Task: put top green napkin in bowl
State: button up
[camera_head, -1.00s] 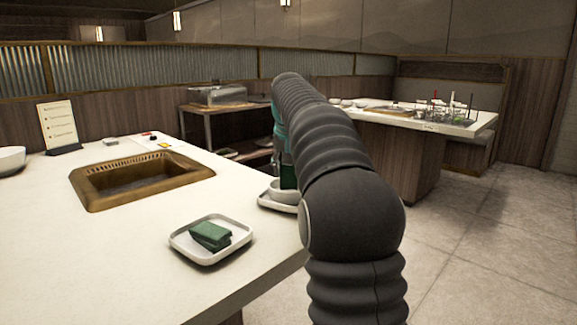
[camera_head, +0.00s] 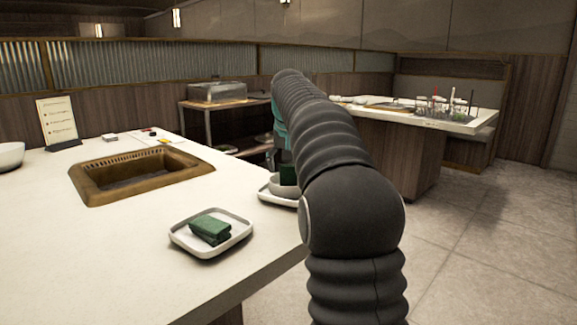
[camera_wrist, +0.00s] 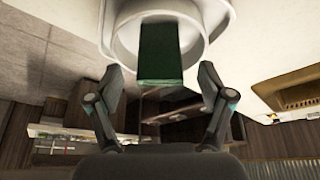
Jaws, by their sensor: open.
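One folded green napkin (camera_head: 288,174) stands in the white bowl (camera_head: 275,188) near the counter's right edge, partly hidden behind my arm. In the wrist view this napkin (camera_wrist: 160,52) lies between the open fingers of my gripper (camera_wrist: 160,78) and reaches across the rim of the bowl (camera_wrist: 196,50). Gaps show between the napkin and both fingers. Another folded green napkin stack (camera_head: 210,229) lies on a square white tray (camera_head: 184,243) at the front of the counter. In the head view my arm hides the fingers.
The bowl sits on a white plate (camera_head: 268,197). A brown sunken basin (camera_head: 92,196), a sign stand (camera_head: 57,122) and another white bowl (camera_head: 9,156) are on the counter (camera_head: 60,260). The counter front is mostly clear. Another table stands behind at right.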

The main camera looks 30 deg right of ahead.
notch_tip(320, 180, up, 7)
jog(key=p, duration=0.3)
jog(key=shift+p, duration=0.3)
dwell(0.5)
jog(key=s+a+f+n+y, duration=0.1)
jog(key=s+a+f, duration=0.1)
jog(key=s+a, duration=0.5)
jog(key=s+a+f+n, duration=0.15)
jog(key=s+a, duration=0.35)
jog(key=s, duration=0.5)
jog(key=s+a+f+n, duration=0.1)
jog(key=s+a+f, duration=0.2)
jog(key=s+f, duration=0.5)
jog(key=s+a+f+n+t+y, duration=0.1)
jog(key=s+a+f, duration=0.2)
jog(key=s+f, duration=0.5)
jog(key=s, duration=0.3)
jog(key=shift+s+a+f, duration=0.25)
jog(key=shift+a, duration=0.1)
